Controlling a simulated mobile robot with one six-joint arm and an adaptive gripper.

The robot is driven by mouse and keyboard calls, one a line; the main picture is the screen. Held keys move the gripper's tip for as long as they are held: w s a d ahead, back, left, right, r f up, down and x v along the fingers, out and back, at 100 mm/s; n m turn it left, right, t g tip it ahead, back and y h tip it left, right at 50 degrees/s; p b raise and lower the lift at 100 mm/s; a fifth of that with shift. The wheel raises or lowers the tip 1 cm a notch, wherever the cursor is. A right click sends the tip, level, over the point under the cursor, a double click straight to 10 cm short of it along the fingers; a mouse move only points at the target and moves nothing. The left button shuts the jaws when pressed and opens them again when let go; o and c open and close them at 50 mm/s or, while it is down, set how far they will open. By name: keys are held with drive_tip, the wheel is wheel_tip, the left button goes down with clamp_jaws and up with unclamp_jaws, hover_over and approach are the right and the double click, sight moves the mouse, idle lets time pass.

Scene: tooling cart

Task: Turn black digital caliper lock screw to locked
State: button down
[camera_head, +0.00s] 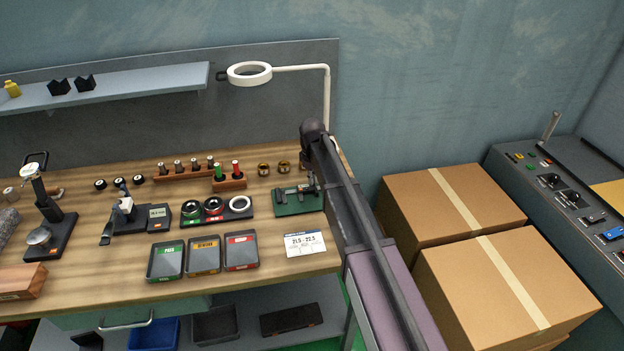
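A black device with a grey display (158,214) sits left of centre on the wooden bench top. It looks like the digital caliper, though I cannot be sure at this size. A dark jaw-like part (107,234) and a small upright part with a blue piece (124,205) are beside the display. The lock screw is too small to make out, so its position cannot be told. My dark arm reaches up from the bottom right across the bench's right end.
A green fixture (290,204) stands near my arm. Three trays (204,255) and a white card (300,243) lie along the front. A dial stand (52,232) is at left. A ring lamp (249,80) hangs above.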

drive_tip(key=m, duration=0.3)
drive_tip(key=shift+m, duration=2.3)
drive_tip(key=c, duration=0.9)
unclamp_jaws()
drive_tip(key=shift+o, duration=0.2)
